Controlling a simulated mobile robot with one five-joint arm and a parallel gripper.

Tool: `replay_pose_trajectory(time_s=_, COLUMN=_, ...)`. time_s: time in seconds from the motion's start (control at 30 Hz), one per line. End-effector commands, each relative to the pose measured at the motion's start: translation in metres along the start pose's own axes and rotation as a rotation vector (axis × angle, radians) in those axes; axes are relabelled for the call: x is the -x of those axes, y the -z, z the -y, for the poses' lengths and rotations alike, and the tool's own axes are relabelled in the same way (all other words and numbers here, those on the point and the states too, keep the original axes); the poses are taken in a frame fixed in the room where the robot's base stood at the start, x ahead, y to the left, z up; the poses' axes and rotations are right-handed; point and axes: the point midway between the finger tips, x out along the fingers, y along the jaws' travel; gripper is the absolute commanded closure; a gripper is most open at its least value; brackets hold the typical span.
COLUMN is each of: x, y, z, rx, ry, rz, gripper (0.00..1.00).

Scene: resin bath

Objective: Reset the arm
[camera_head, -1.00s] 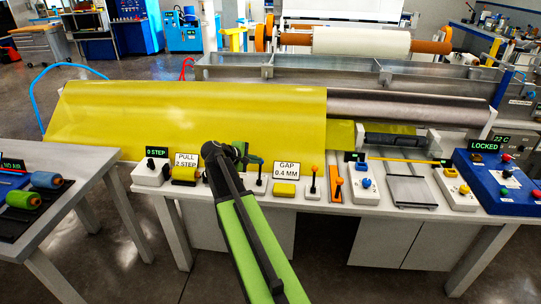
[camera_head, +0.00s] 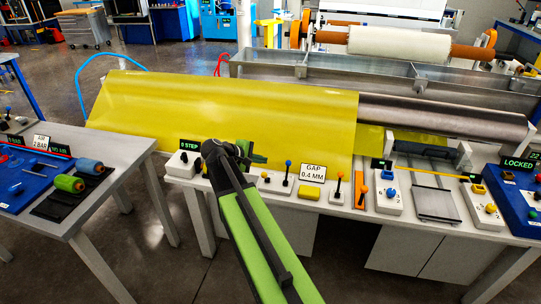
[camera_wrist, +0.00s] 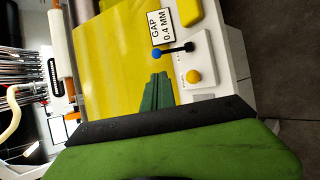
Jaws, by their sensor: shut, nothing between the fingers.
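My arm reaches up from the bottom of the head view, green and black. My gripper (camera_head: 258,157) is small there, above the front edge of the control bench (camera_head: 335,205) and in front of the yellow sheet (camera_head: 220,115). In the wrist view my gripper (camera_wrist: 158,78) shows as green fingers close together, with nothing between them. They stand over the yellow sheet (camera_wrist: 120,55), apart from the blue-knobbed lever (camera_wrist: 172,51) and the yellow knob (camera_wrist: 194,76).
A sign reading GAP 0.4 MM (camera_head: 313,173) and a 0 STEP display (camera_head: 188,145) stand on the bench. A blue panel marked LOCKED (camera_head: 520,198) is at right. A side table (camera_head: 110,170) with coloured rollers (camera_head: 70,183) is at left. Open floor lies between.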

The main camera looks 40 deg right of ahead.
Motion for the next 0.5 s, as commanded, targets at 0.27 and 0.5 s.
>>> replay_pose_trajectory(time_s=0.27, x=0.0161, y=0.0001, z=0.0011, rx=0.001, ry=0.0, rz=0.001, gripper=1.0)
replay_pose_trajectory(time_s=0.5, x=0.0157, y=0.0004, z=0.0013, rx=0.001, ry=0.0, rz=0.001, gripper=1.0)
